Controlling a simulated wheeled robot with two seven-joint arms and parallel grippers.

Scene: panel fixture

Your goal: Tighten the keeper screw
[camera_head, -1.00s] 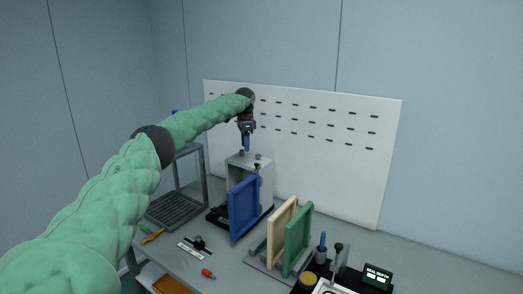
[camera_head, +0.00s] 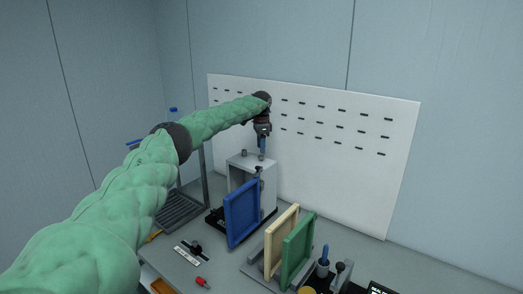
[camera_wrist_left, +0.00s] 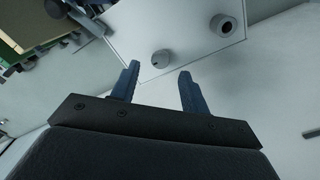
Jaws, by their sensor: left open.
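A light grey box fixture (camera_head: 240,178) stands on the bench, with a blue panel (camera_head: 242,213) in front of it. Two small round knobs stand on its top, one on the left (camera_head: 244,153) and one at the right under my gripper. In the left wrist view, the nearer knob (camera_wrist_left: 162,58) has a small dark mark on it, and the other knob (camera_wrist_left: 225,27) has a dark centre. Which is the keeper screw I cannot tell. My left gripper (camera_head: 262,154) points down over the right of the box top. Its blue fingers (camera_wrist_left: 158,68) are open, with the nearer knob just beyond their tips.
A cream panel (camera_head: 280,238) and a green panel (camera_head: 298,250) stand in a rack at the right. A red-handled tool (camera_head: 201,281) and a ruler-like strip (camera_head: 186,257) lie on the bench (camera_head: 222,265). A white slotted board (camera_head: 330,165) rises behind.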

